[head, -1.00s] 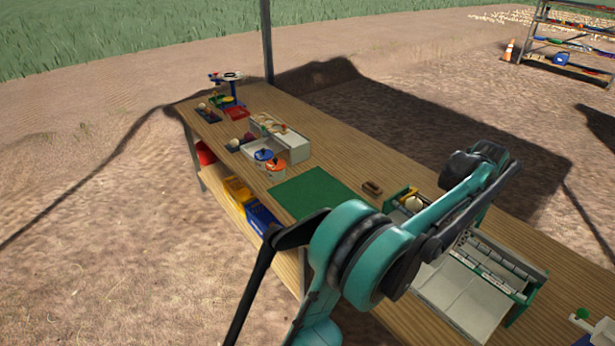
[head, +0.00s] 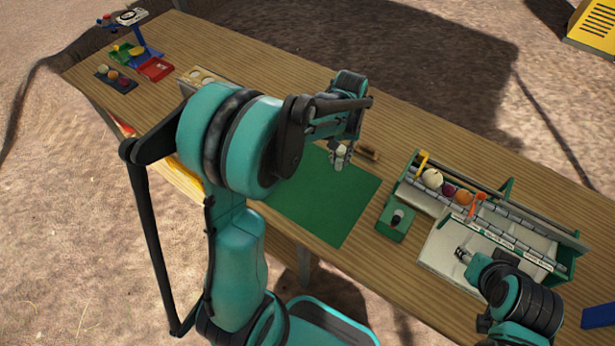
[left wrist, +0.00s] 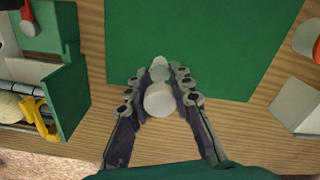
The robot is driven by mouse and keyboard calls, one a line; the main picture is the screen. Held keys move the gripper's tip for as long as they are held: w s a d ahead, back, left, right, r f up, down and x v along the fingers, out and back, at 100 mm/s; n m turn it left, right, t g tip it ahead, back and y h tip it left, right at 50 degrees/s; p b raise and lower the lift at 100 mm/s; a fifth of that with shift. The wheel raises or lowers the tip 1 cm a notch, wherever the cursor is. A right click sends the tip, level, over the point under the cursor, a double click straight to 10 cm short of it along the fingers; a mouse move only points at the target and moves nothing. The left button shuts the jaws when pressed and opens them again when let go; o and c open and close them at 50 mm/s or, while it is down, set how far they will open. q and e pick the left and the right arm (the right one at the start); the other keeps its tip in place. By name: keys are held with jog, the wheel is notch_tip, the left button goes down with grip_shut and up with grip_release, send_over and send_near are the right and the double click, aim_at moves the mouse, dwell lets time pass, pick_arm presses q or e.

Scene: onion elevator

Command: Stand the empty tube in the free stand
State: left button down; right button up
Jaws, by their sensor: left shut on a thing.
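My left gripper (head: 341,157) is over the far right part of the green mat (head: 318,210), shut on a small pale tube (head: 339,154). In the left wrist view the tube (left wrist: 159,100) sits between both fingers, its round white end facing the camera. Whether its lower end touches the mat cannot be told. I cannot tell which thing is the free stand. My right gripper (head: 464,256) is over the pale tray at right; its jaws are too small to read.
A sorter with rollers (head: 490,225) holds several balls at right. A small brown block (head: 368,152) lies just beyond the mat. A blue-posted device (head: 145,45) and a red tray (head: 157,69) stand at the far left. The wood behind the mat is mostly clear.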

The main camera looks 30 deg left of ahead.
pick_arm(q)
jog(key=s+a+f+b, duration=0.1)
jog(key=s+a+f, duration=0.1)
jog(key=a+f, duration=0.1)
jog(key=s+a+f+b, duration=0.2)
jog(key=s+f, duration=0.1)
jog(key=f, duration=0.1)
jog(key=s+a+f+b, duration=0.2)
jog(key=s+a+f, duration=0.1)
jog(key=f, duration=0.1)
jog(key=shift+s+a+f, duration=0.1)
jog(key=shift+a+f, duration=0.1)
jog(key=shift+a, duration=0.1)
jog(key=shift+r, duration=0.1)
jog(key=c, duration=1.8)
grip_release()
jog(key=shift+f, duration=0.2)
jog(key=o, duration=0.5)
jog(key=shift+c, duration=0.2)
jog(key=shift+r, duration=0.2)
